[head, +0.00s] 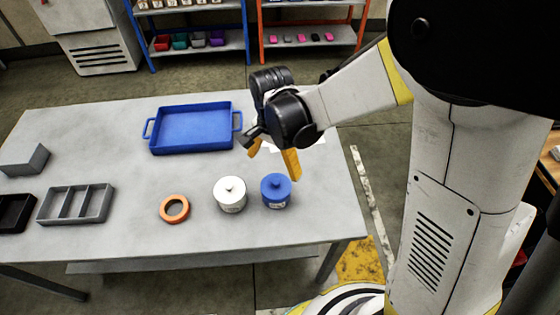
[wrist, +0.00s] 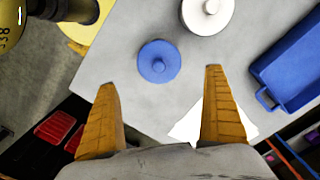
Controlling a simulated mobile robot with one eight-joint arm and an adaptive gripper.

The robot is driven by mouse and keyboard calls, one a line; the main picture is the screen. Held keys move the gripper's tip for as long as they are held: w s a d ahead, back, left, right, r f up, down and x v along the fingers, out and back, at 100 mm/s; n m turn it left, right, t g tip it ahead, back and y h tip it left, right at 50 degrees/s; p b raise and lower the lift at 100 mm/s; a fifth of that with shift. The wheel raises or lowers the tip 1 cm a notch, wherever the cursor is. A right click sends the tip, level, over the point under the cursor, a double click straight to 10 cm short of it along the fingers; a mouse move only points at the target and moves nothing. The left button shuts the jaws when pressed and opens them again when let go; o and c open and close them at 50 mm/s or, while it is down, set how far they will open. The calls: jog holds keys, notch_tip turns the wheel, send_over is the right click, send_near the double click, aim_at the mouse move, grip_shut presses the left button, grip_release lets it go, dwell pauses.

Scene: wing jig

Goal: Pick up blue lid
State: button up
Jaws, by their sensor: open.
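The blue lid (head: 276,186), round with a small knob, sits on top of a canister (head: 278,203) on the table's right part. My gripper (head: 272,156) has orange fingers, spread apart and empty. It hangs above the table, over and behind the lid, apart from it. In the wrist view my gripper (wrist: 161,88) shows both fingertips with clear space between.
A white lidded canister (head: 230,194) stands close left of the blue one. A white sheet (head: 313,158) lies under my gripper.

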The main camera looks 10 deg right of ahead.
aim_at(276, 182)
notch_tip(276, 182, down, 5)
jog(key=shift+a+r+b, duration=0.1)
jog(key=shift+r+b, duration=0.1)
jog(key=shift+b, duration=0.55)
jog(key=f+b, duration=0.1)
jog(key=f, duration=0.1)
jog(key=f+b, duration=0.1)
jog(key=f, duration=0.3)
jog(key=shift+d+b, duration=0.3)
jog(key=shift+b, duration=0.1)
jog(key=shift+r, duration=0.1)
jog(key=c, duration=0.9)
jog(key=shift+c, duration=0.5)
